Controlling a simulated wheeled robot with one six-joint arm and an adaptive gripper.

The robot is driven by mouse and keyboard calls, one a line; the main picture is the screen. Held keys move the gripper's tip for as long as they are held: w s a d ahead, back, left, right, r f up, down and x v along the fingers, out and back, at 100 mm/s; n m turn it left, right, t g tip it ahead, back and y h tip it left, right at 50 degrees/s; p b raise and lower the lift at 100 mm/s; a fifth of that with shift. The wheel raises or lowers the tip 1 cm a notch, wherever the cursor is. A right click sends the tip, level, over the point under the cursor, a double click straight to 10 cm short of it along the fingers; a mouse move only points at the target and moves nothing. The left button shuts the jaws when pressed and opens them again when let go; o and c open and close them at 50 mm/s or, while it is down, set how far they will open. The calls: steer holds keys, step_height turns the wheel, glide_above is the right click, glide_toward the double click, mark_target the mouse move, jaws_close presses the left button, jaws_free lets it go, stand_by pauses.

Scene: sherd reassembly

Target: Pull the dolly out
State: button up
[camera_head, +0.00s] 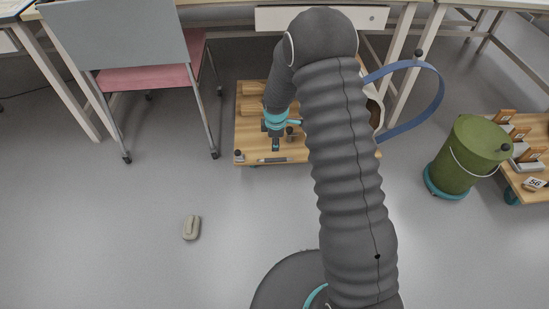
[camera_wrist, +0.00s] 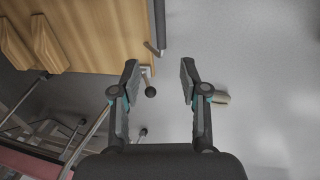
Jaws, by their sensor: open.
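The dolly (camera_head: 247,135) is a low wooden platform on casters, partly under the desk; my arm covers its right part in the head view. Its wooden deck also shows at the upper left of the wrist view (camera_wrist: 115,35). A dark bar (camera_wrist: 159,28) lies along its near edge, with a small metal bracket beside it. A black ball knob (camera_wrist: 150,91) is near that edge's left end. My gripper (camera_wrist: 160,80) is open and empty, with the knob between its fingers in the wrist view. In the head view my gripper (camera_head: 276,145) is over the dolly's near part.
A chair with a pink seat (camera_head: 150,77) stands left of the dolly. A blue strap (camera_head: 425,115) loops out at its right. A beige mouse-like object (camera_head: 192,227) lies on otherwise clear floor in front.

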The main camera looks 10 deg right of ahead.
mark_target(275, 159)
steer(key=w+f, duration=0.1)
steer(key=f, duration=0.8)
steer(key=w+f, duration=0.1)
steer(key=f, duration=0.3)
steer(key=shift+w+f, duration=0.25)
steer(key=shift+w, duration=0.1)
jaws_close()
